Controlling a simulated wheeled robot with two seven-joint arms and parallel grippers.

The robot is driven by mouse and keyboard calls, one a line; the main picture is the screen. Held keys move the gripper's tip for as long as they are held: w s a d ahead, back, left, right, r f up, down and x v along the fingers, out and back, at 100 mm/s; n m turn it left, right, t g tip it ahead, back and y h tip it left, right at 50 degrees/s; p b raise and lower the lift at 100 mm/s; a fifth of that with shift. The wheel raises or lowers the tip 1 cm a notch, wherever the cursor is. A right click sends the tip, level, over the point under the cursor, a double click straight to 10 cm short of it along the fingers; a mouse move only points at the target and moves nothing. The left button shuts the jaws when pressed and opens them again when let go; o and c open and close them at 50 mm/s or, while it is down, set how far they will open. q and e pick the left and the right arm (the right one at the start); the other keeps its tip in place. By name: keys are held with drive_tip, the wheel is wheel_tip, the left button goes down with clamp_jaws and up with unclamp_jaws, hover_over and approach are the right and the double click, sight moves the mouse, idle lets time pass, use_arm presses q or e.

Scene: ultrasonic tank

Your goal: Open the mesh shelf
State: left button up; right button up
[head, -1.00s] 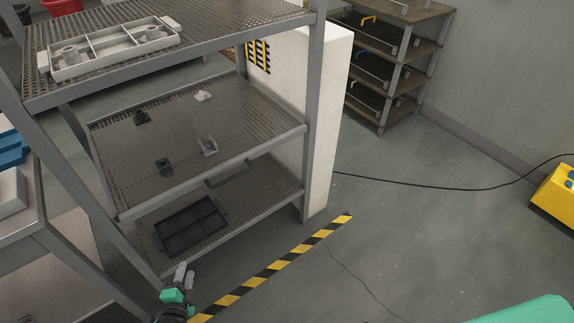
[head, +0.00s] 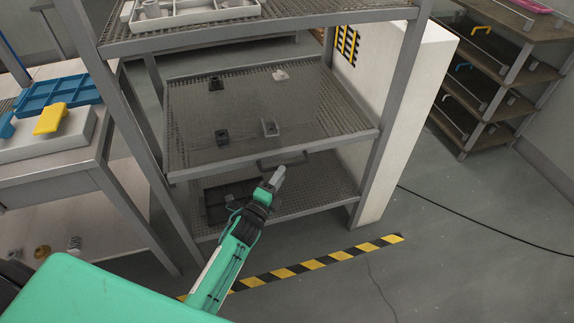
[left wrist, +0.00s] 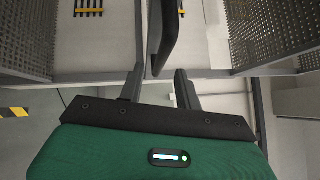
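The mesh shelf (head: 345,143) is the middle level of a grey metal rack, with several small dark and light parts on it. A dark handle (head: 283,162) sits at its front edge. My left gripper (head: 279,173) is just in front of and below the handle in the head view. In the left wrist view its two fingers (left wrist: 157,72) are spread apart. The dark handle bar (left wrist: 167,35) reaches down between the fingertips in that picture, with gaps beside it. I see no contact. My right gripper is not in view.
A lower mesh shelf (head: 318,196) carries a dark compartment tray (head: 217,207). The top shelf holds a light divided tray (head: 195,14). A white panel (head: 413,110) stands right of the rack. Striped floor tape (head: 312,264) runs in front; floor beyond is clear.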

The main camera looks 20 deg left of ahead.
use_arm(q)
drive_tip(key=shift+x, duration=2.45)
drive_tip(key=shift+f, duration=0.1)
drive_tip(key=shift+c, duration=0.4)
clamp_jaws()
